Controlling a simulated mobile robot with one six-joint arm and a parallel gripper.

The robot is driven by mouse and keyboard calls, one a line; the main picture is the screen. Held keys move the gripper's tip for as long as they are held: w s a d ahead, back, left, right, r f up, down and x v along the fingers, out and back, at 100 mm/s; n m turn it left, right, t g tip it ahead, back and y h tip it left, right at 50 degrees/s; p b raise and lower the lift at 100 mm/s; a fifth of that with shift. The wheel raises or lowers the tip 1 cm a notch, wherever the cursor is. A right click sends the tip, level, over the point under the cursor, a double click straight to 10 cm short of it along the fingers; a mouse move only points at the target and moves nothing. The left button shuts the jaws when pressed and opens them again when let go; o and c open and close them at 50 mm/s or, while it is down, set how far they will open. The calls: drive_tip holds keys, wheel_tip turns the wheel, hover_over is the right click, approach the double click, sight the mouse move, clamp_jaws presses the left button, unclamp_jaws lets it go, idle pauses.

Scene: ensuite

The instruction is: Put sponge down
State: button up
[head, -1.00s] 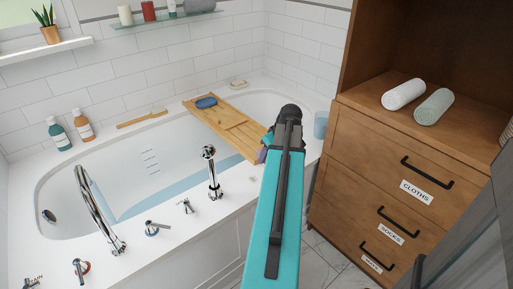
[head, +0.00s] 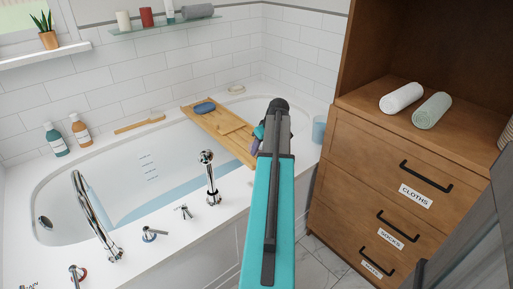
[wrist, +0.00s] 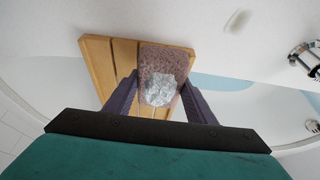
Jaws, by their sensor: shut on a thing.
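My gripper (head: 258,142) is over the near end of the wooden bath tray (head: 222,126), seen from behind in the head view. In the wrist view my gripper (wrist: 160,82) is shut on the sponge (wrist: 162,58), a pinkish-brown speckled block with a pale crumpled patch. One finger is on each side of it. The slatted tray (wrist: 97,60) shows behind the sponge. I cannot tell whether the sponge touches the tray. In the head view my arm hides the sponge.
A blue oval item (head: 205,108) sits at the tray's far end. The tray spans the water-filled bathtub (head: 140,180). A blue cup (head: 319,130) stands on the rim to the right. A chrome hand shower (head: 208,175) stands at left. A wooden drawer cabinet (head: 385,165) is at right.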

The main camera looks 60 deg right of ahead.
drive_tip(key=shift+w+d+f, duration=0.15)
drive_tip(key=shift+w+d, duration=0.95)
drive_tip(key=shift+w, duration=0.1)
drive_tip(key=shift+w+d+f, duration=0.15)
drive_tip(key=shift+w+d, duration=0.9)
drive_tip(key=shift+w, duration=0.15)
drive_tip(key=shift+f+b, duration=0.45)
drive_tip(key=shift+f, duration=1.3)
drive_tip(key=shift+f, duration=0.15)
drive_tip(key=o, duration=0.9)
drive_tip(key=shift+o, duration=0.2)
drive_tip(key=shift+r, duration=0.2)
drive_tip(key=p+v, duration=0.1)
drive_tip(key=v, duration=1.1)
